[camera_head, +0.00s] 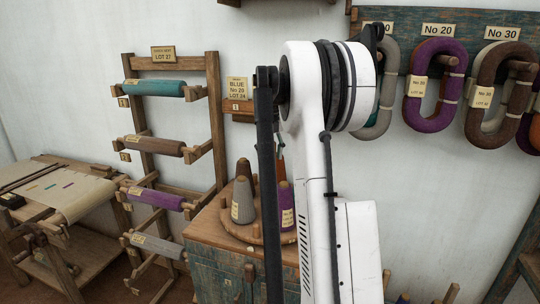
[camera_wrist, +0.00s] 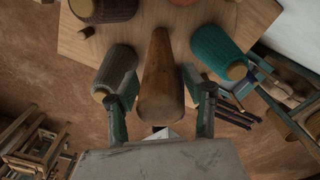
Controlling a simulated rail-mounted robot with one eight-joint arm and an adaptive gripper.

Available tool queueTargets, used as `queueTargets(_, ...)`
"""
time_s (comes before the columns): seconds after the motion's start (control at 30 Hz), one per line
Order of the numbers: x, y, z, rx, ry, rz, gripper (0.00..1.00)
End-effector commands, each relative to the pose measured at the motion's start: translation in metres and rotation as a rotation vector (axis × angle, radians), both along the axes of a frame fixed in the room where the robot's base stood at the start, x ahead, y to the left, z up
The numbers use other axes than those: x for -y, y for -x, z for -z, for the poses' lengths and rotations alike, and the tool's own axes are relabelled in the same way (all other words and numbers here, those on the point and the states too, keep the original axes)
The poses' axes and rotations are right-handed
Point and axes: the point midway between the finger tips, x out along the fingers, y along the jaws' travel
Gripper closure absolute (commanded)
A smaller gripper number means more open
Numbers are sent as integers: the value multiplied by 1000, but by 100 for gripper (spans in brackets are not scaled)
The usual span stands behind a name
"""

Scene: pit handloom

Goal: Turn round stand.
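The round stand (camera_head: 236,231) is a low wooden disc with short pegs on top of the chest. A grey cone (camera_head: 243,205) and a purple cone (camera_head: 286,204) stand on it; part of it is hidden behind my arm. In the wrist view its pale wooden board (camera_wrist: 256,20) carries a teal cone (camera_wrist: 219,52), a dark grey cone (camera_wrist: 118,68) and a brown cone at the top edge. My gripper (camera_wrist: 157,92) is open, its fingers on either side of a bare wooden post (camera_wrist: 160,72), with gaps visible. In the head view my arm hides the gripper.
The stand is on a worn blue-green wooden chest (camera_head: 215,262). Yarn hanks (camera_head: 434,85) hang on the wall at right. The dark grey and teal cones are close to my fingers.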

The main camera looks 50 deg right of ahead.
Motion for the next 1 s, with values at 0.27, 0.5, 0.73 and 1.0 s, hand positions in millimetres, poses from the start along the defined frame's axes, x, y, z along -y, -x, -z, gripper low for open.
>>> queueTargets(0.27,0,0,0,-1,-1,0,47)
queueTargets(0.5,0,0,-20,-2,-1,0,47)
queueTargets(0.73,0,0,-65,-1,-1,0,47)
queueTargets(1.0,0,0,-108,-1,-1,0,47)
